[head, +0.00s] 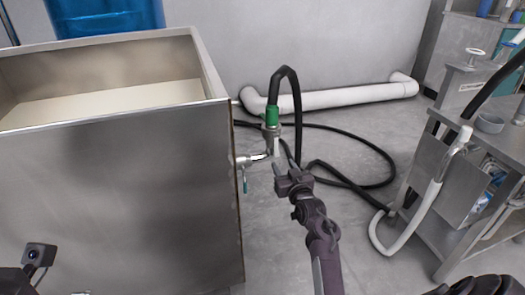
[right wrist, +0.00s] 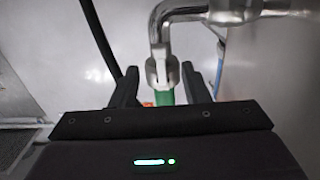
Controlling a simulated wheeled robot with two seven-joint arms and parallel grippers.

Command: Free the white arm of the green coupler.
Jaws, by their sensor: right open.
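The green coupler (head: 272,116) sits upright on the metal outlet pipe (head: 252,159) at the side of the steel tank, with a black hose looping from its top. A short white arm (head: 276,146) hangs below the coupler. In the right wrist view, the coupler's green part (right wrist: 166,97) and a pale grey-white part (right wrist: 163,70) show beneath the bent pipe (right wrist: 185,14). My right gripper (head: 287,166) is open and empty, just below and in front of the coupler. In the right wrist view, the coupler appears between its fingers (right wrist: 159,84); contact cannot be told. My left gripper's jaws are out of view.
The steel tank (head: 120,190) fills the left side. Black hose (head: 375,184) loops on the floor. A white pipe (head: 340,97) lies by the wall. A metal cart (head: 465,190) with a white hose stands at right.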

